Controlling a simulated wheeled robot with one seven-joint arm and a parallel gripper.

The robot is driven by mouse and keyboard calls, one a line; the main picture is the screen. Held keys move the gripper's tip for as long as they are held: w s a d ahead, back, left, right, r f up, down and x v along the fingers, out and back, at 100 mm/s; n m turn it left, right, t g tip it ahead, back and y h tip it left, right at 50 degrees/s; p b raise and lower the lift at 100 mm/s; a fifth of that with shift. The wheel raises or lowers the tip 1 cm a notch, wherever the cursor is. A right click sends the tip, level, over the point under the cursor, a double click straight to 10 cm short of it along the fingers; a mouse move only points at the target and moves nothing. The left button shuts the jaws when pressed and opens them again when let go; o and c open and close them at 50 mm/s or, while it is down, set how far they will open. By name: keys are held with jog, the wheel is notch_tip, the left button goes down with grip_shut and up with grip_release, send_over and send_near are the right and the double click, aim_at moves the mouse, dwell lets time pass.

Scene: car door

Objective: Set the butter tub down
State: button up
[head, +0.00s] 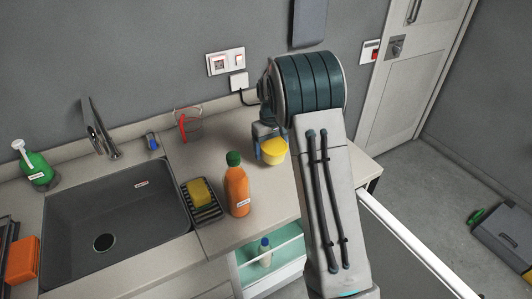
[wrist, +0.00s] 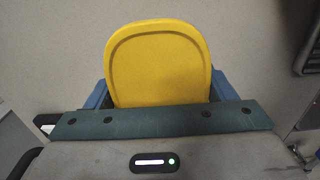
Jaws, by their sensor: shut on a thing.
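The butter tub (head: 273,151) has a yellow lid and a pale body, and it is upright over the countertop (head: 225,135) right of the sink. In the wrist view its yellow lid (wrist: 158,65) fills the middle. My gripper (head: 270,147) is shut on the tub, with a blue finger on each side; the fingers also show in the wrist view (wrist: 160,92). My arm hides the counter to the right of the tub. I cannot tell whether the tub's base touches the counter.
An orange bottle (head: 237,190) with a green cap stands front-left of the tub. A yellow sponge (head: 200,192) lies on a dark rack by the sink (head: 120,225). A clear container (head: 188,124) with something red stands behind. An open fridge compartment (head: 275,262) is below. Counter left of the tub is clear.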

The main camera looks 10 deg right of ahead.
jog(key=shift+w+a+f, duration=0.4)
jog(key=shift+w+a, duration=0.05)
jog(key=shift+a, duration=0.1)
jog(key=shift+f+p, duration=0.7)
jog(key=shift+f, duration=1.3)
jog(key=shift+f, duration=0.15)
jog(key=o, duration=1.2)
jog(key=shift+c, duration=0.2)
